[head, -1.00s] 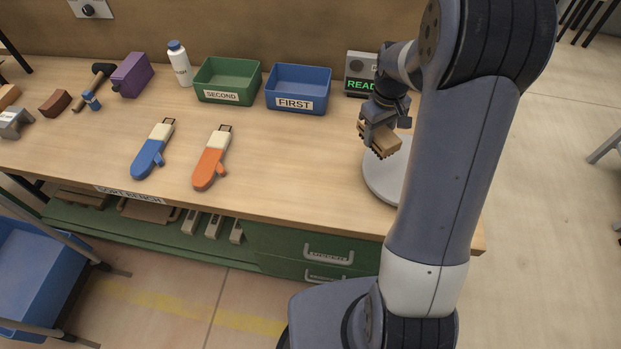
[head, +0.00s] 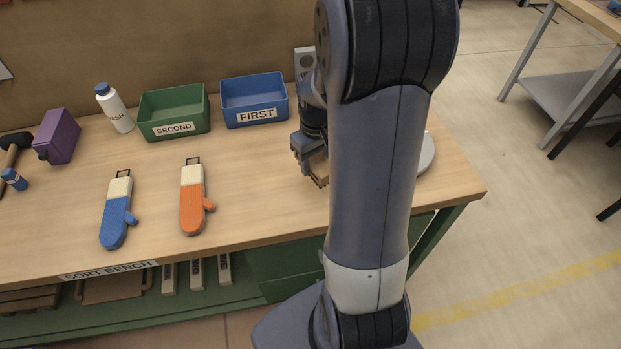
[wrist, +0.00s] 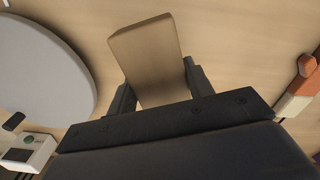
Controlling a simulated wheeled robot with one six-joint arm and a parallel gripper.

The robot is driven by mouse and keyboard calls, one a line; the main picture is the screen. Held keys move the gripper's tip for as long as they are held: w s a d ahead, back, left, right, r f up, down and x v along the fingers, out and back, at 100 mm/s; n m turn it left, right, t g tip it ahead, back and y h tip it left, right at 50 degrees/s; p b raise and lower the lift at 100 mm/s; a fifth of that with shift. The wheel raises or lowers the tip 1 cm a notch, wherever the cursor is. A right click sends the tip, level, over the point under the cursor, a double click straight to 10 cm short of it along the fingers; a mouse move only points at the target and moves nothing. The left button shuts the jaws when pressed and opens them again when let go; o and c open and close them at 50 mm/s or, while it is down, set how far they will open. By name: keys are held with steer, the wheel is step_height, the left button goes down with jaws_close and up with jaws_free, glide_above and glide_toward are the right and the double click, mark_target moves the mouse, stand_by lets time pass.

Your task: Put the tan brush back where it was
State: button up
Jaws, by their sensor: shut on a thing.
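The tan brush (head: 320,178) is between the fingers of my gripper (head: 312,160), bristles downward in the head view. My arm hides part of it there. In the wrist view its flat tan block (wrist: 147,55) sticks out from between the two dark fingers. My gripper is shut on it, over the right part of the bench (head: 255,195), to the left of a round pale disc (head: 427,155). I cannot tell whether the brush touches the bench top.
An orange mitt-shaped thing (head: 192,208) and a blue one (head: 115,222) lie left of my gripper. The FIRST bin (head: 257,115), SECOND bin (head: 174,128) and white bottle (head: 116,110) stand behind. Bare wood lies between the orange thing and my gripper.

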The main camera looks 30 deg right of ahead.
mark_target(316, 158)
steer(key=shift+f, duration=2.9)
steer(key=shift+f, duration=0.1)
steer(key=shift+f, duration=0.15)
steer(key=o, duration=0.9)
steer(key=shift+o, duration=0.2)
step_height(316, 158, up, 12)
steer(key=shift+r, duration=0.25)
